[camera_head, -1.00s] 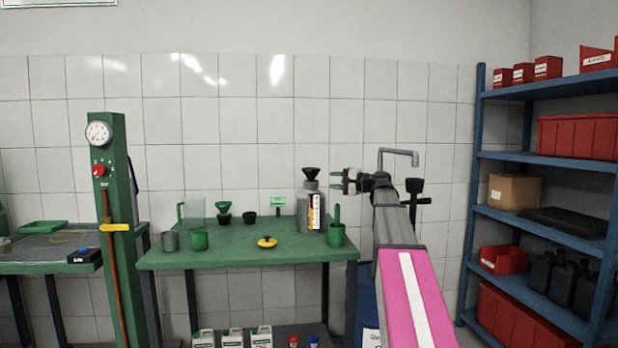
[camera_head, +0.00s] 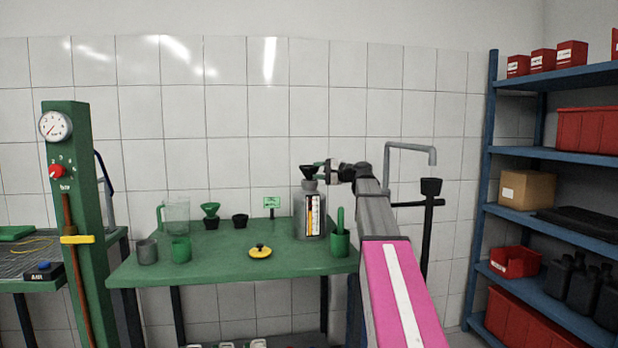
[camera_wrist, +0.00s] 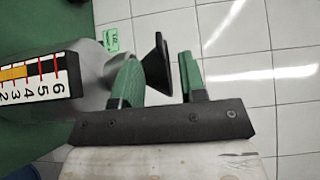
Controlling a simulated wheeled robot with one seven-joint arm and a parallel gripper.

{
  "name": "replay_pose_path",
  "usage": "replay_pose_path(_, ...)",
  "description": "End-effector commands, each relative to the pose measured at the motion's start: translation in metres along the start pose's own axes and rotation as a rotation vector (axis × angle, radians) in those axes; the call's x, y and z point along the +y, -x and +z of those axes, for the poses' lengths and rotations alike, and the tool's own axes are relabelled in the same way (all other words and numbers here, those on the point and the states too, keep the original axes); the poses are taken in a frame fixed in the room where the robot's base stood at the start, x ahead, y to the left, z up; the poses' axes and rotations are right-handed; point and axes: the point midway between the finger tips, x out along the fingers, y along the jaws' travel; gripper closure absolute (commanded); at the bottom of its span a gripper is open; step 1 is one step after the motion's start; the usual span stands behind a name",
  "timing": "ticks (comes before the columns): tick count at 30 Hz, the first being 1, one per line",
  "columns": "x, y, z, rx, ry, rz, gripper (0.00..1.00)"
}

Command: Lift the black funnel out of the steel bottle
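The steel bottle (camera_head: 300,216) stands upright at the right part of the green bench, with a level strip on its front. The black funnel (camera_head: 308,172) sits upright in its mouth. In the wrist view the picture is turned sideways, with the bottle (camera_wrist: 92,75) at the left and the funnel (camera_wrist: 157,66) beside its neck. My gripper (camera_wrist: 157,72) is open, its green fingers spread on either side of the funnel in that view, with a gap to the right finger. In the head view my gripper (camera_head: 322,168) reaches the funnel from the right.
A green cup (camera_head: 340,244) with a green-handled tool stands close right of the bottle. The bench (camera_head: 210,264) also holds a clear jug (camera_head: 176,216), a green funnel (camera_head: 210,209), a black cup (camera_head: 240,221) and a yellow-black piece (camera_head: 260,252). A grey pipe (camera_head: 410,147) stands behind my arm.

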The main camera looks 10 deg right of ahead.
Motion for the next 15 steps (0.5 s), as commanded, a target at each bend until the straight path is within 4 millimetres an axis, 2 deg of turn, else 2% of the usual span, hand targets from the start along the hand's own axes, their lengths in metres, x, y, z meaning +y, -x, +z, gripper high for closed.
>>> replay_pose_path(3, 0.000, -0.014, -0.001, 0.000, 0.000, 0.000, 0.62)
replay_pose_path(8, 0.000, -0.022, 0.000, 0.000, 0.000, 0.001, 0.62)
replay_pose_path(15, 0.000, -0.055, 0.001, -0.001, 0.000, 0.001, 0.62)
